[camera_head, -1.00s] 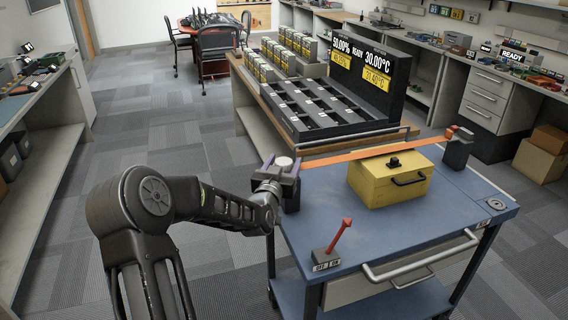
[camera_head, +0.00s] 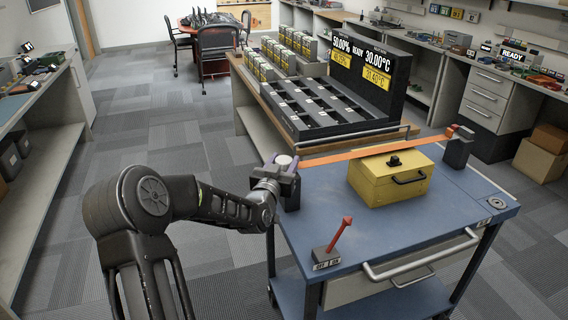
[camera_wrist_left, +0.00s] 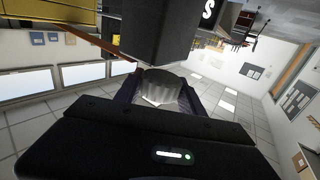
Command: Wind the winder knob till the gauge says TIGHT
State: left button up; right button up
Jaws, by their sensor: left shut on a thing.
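The winder knob (camera_head: 284,160) is a small round pale-topped knob on a dark post (camera_head: 289,190) at the left back corner of the blue cart. My left gripper (camera_head: 282,166) is shut around it; the left wrist view shows the ribbed grey knob (camera_wrist_left: 161,86) between the purple fingers. An orange strap (camera_head: 350,154) runs from this post over the yellow box (camera_head: 391,180) to another dark post (camera_head: 458,148). In the left wrist view a dark face beside the post bears a white letter S (camera_wrist_left: 208,12); the rest of any word is hidden. My right gripper is out of view.
The blue cart top (camera_head: 345,222) carries a red lever (camera_head: 339,236) on a dark base at the front left. Behind the cart stands a bench with a dark slotted rack (camera_head: 318,108). Grey floor is open to the left.

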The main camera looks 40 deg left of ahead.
pick_arm(q)
jog(key=shift+a+f+m+h+b, duration=0.1)
jog(key=shift+m+h+b, duration=0.3)
jog(key=shift+h+b, duration=0.15)
jog(key=shift+m+t+h, duration=0.4)
jog(key=shift+m+h, duration=0.2)
jog(key=shift+h, duration=0.35)
jog(key=shift+m+h, duration=0.4)
jog(key=shift+h, duration=0.2)
jog(key=m+h+p, duration=0.1)
jog(key=h, duration=0.1)
jog(key=m+h+p, duration=0.1)
jog(key=p, duration=0.1)
jog(key=shift+r+h, duration=0.35)
jog(key=shift+h, duration=0.05)
jog(key=shift+f+m+h+p, duration=0.1)
jog(key=shift+m+h+p, duration=0.45)
jog(key=shift+m+h, duration=0.45)
jog(key=shift+f+m+g+h+p, duration=0.15)
jog(key=shift+m+g+h, duration=0.2)
jog(key=shift+h, duration=0.35)
jog(key=shift+r+m+g+h+p, duration=0.15)
jog(key=shift+m+g+h, duration=0.1)
jog(key=shift+m+h, duration=0.35)
jog(key=shift+d+f+h, duration=0.1)
jog(key=shift+d+h, duration=0.1)
jog(key=shift+h, duration=0.1)
